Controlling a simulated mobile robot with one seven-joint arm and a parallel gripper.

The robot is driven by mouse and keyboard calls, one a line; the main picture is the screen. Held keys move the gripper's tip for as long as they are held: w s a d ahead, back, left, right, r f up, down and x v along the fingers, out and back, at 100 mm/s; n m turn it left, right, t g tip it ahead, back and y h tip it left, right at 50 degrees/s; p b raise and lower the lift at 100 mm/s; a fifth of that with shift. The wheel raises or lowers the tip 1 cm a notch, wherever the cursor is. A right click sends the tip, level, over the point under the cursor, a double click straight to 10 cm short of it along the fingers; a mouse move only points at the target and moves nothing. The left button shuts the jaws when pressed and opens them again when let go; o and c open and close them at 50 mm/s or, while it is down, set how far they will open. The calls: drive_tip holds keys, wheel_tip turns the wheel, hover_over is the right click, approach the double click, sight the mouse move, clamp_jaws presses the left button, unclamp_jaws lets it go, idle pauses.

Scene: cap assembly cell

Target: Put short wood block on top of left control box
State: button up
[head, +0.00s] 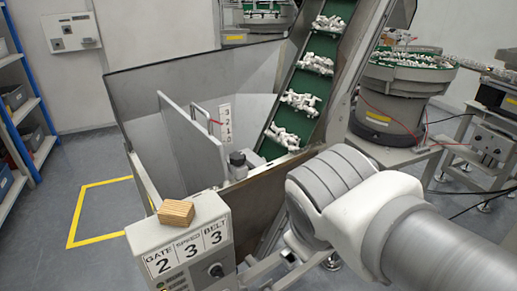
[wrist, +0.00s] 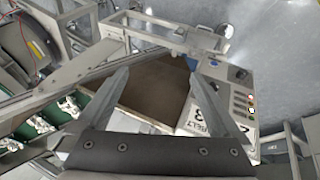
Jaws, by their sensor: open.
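The short wood block (head: 176,212), light brown with visible grain, rests on top of the grey control box (head: 205,264) at front left in the head view. This box carries the labels GATE 2, SPEED 3 and BELT 3. In the wrist view the box's BELT label (wrist: 205,122) shows beside the right finger. My gripper (wrist: 160,73) is open in the wrist view, with nothing seen held between its fingers. I cannot make out the block there. In the head view my arm's white wrist is right of the box, apart from the block, and the fingers are not clear.
A metal hopper (head: 118,95) stands behind the box. A green conveyor (head: 293,102) with white caps slopes up beside it. A feeder bowl (head: 392,100) and another control box (head: 490,142) stand at right. Shelves (head: 20,108) line the left; yellow-marked floor lies between.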

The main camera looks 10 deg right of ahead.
drive_tip(key=m, duration=0.2)
drive_tip(key=r+m+y, duration=0.1)
drive_tip(key=m, duration=0.1)
drive_tip(key=m+y, duration=0.1)
drive_tip(key=m, duration=0.1)
drive_tip(key=shift+s+d+r, duration=0.25)
drive_tip(key=shift+s, duration=0.1)
wheel_tip(320, 180, up, 14)
drive_tip(key=p, duration=1.3)
drive_tip(key=shift+f+p, duration=0.2)
drive_tip(key=shift+p, duration=0.1)
drive_tip(key=shift+f, duration=0.1)
